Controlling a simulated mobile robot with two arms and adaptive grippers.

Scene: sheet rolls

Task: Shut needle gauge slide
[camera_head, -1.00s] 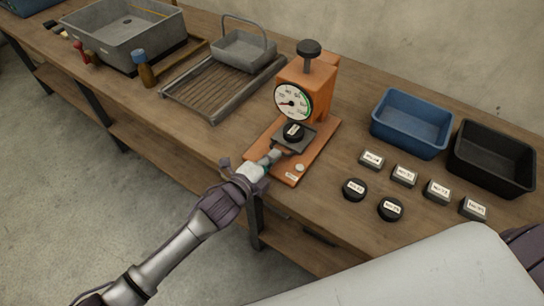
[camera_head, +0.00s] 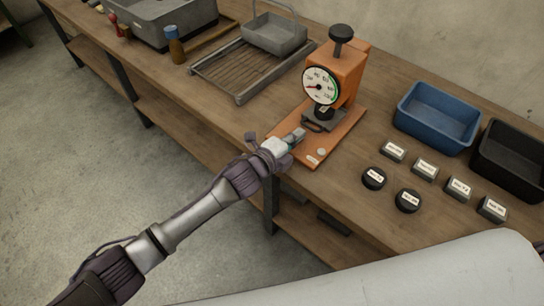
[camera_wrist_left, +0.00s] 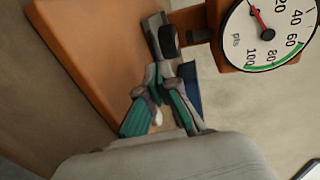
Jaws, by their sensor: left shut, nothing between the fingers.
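The needle gauge (camera_head: 348,72) is an orange stand with a round white dial and a black top knob, on an orange base (camera_head: 318,152). Its grey slide (camera_head: 338,121) carries a black puck (camera_head: 323,110) and sits low under the dial. The puck (camera_wrist_left: 168,42) and the slide's edge (camera_wrist_left: 151,36) also show in the left wrist view. My left gripper (camera_head: 299,134) is shut and empty, its tips at the slide's front side. In the left wrist view the gripper (camera_wrist_left: 162,72) is close to the slide; I cannot tell whether they touch. My right gripper is out of view.
Right of the gauge are several labelled grey blocks (camera_head: 425,168), two black pucks (camera_head: 374,178), a blue bin (camera_head: 437,118) and a black bin (camera_head: 510,160). A slatted tray (camera_head: 232,72) with a grey basket (camera_head: 274,34) stands left.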

